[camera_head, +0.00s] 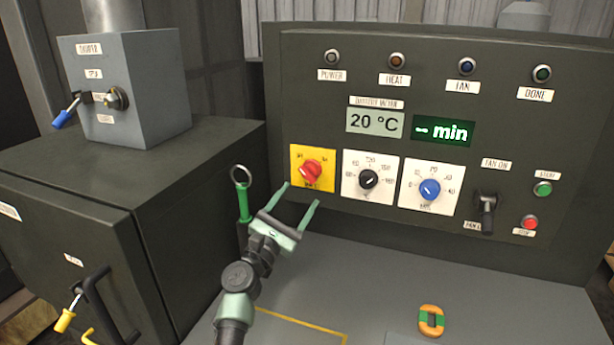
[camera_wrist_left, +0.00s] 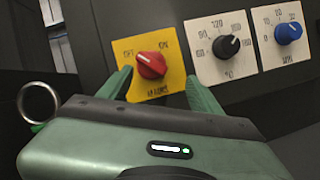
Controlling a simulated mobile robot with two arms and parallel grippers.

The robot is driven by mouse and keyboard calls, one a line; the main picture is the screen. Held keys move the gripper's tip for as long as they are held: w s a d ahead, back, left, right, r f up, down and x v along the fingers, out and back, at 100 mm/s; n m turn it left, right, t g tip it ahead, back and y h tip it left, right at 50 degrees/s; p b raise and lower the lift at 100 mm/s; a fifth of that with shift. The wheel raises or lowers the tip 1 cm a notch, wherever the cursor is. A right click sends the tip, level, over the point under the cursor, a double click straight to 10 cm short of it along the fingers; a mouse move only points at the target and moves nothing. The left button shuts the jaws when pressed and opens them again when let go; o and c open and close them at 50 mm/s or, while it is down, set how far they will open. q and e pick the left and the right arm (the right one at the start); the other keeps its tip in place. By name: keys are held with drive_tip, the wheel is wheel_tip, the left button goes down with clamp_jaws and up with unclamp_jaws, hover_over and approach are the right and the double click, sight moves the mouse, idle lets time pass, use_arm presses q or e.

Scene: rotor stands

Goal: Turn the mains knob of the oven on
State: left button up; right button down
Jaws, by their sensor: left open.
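The red mains knob (camera_head: 311,171) sits on a yellow plate (camera_head: 327,154) at the left of the oven's dark control panel. The left wrist view shows the red knob (camera_wrist_left: 151,65) on the yellow plate (camera_wrist_left: 176,81), with OFF at its upper left, ON at its upper right and MAINS below. The knob's white mark points to the upper left, toward OFF. My left gripper (camera_head: 302,196) is open in front of and just below the plate. In the left wrist view its fingers (camera_wrist_left: 160,88) stand either side of the knob's lower part, apart from it. My right gripper is not in view.
A black temperature dial (camera_head: 368,180) and a blue timer dial (camera_head: 429,190) sit right of the knob. A green-handled key ring (camera_head: 242,190) stands left of my gripper. A fan lever (camera_head: 487,212) and green and red buttons are further right. An orange-green object (camera_head: 431,321) lies on the ledge.

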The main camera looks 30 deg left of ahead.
sight(306, 178)
use_arm(q)
drive_tip(key=shift+w+a+r+n+y, duration=0.4)
drive_tip(key=shift+w+a+r+n, duration=0.15)
drive_tip(key=shift+a+n, duration=0.15)
drive_tip(key=p+x, duration=0.2)
drive_tip(key=x, duration=0.4)
drive_tip(key=shift+w+d, duration=0.1)
drive_tip(key=shift+w, duration=0.2)
drive_tip(key=c, duration=1.1)
